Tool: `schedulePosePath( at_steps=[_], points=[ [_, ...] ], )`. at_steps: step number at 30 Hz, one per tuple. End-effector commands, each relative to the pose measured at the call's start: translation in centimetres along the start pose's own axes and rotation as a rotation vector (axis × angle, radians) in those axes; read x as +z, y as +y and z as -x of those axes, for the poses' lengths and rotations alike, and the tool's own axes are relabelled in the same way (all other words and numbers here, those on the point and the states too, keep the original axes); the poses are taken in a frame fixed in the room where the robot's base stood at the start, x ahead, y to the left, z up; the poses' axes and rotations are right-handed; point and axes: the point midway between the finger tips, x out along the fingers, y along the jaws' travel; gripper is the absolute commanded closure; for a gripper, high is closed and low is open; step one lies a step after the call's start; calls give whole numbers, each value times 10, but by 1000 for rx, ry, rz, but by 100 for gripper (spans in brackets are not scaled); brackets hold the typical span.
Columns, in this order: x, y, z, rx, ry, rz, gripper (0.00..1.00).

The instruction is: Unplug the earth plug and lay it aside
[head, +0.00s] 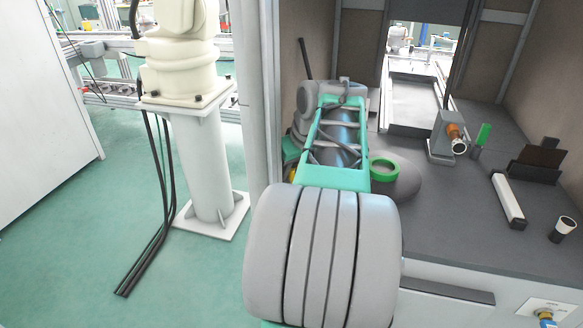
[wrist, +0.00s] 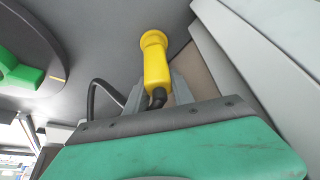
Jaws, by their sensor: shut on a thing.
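The yellow earth plug (wrist: 156,65) shows in the wrist view, its wide round end pointing away from me and a dark cable at its near end. My gripper (wrist: 160,88) is shut on the plug, with grey fingers on either side of it. Nothing is visibly joined to the plug's far end, but the view does not settle what lies just beyond it. In the head view my own arm covers the gripper and the plug; only a small yellow patch shows at the arm's left edge, and I cannot tell what it is.
A grey bench top (head: 430,205) lies right of my arm. On it stand a grey block with an orange-brown fitting (head: 454,131), a green ring (head: 384,169), a white bar (head: 508,201) and a small cup (head: 562,229). A white pedestal (head: 207,160) stands on the left.

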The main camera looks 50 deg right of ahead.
Motion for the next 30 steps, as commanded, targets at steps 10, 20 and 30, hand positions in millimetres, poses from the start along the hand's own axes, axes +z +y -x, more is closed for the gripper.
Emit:
schedulePosePath(
  at_steps=[10,20,30],
  points=[
    [1,-4,2,-181,-1,404,100],
    [0,-6,7,-302,-2,661,100],
    [4,-8,1,-323,0,719,80]
  ],
)
